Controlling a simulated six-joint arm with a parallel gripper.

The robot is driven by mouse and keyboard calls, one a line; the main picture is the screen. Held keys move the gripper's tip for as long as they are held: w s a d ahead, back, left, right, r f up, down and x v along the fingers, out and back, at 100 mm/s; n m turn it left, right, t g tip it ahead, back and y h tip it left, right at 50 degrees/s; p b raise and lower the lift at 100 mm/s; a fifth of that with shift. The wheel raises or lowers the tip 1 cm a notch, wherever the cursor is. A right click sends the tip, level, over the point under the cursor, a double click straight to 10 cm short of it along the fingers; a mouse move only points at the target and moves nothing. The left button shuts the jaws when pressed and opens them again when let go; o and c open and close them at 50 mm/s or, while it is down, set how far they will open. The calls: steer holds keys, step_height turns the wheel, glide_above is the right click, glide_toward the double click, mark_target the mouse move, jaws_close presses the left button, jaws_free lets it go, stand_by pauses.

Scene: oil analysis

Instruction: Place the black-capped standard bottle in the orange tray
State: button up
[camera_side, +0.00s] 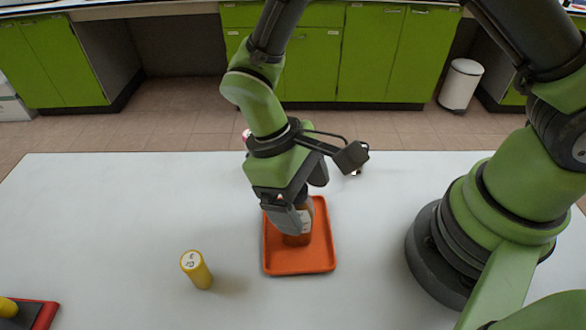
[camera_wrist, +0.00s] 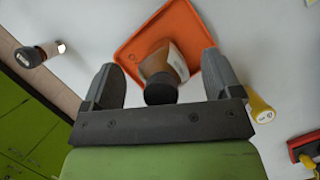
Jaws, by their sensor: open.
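The black-capped bottle (camera_wrist: 163,68) is amber with a white label. It is over the orange tray (camera_wrist: 186,17) and appears to stand in it. My gripper (camera_wrist: 166,80) is open, with one finger on each side of the bottle and a visible gap on both sides. In the side view my gripper (camera_side: 294,220) is low over the tray.
A yellow cylinder with a marked top (camera_side: 197,270) stands left of the tray. A red holder (camera_side: 44,316) with a yellow item lies at the lower left corner. Another dark-topped bottle (camera_wrist: 30,56) shows in the wrist view. The table's front middle is clear.

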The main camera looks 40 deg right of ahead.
steer(key=w+d+r+m+t+y, duration=0.1)
steer(key=w+r, duration=0.1)
steer(key=r, duration=0.6)
steer(key=w+d+r+m+t+y, duration=0.1)
steer(key=w+r, duration=0.1)
steer(key=r, duration=0.7)
steer(key=s+d+r+m+t+y, duration=0.1)
steer(key=s+d+r+m+t, duration=0.4)
steer(key=s+d+t, duration=0.4)
steer(key=shift+s+d+r+m+t, duration=0.3)
steer(key=shift+s+d+r, duration=0.2)
steer(key=shift+s, duration=0.5)
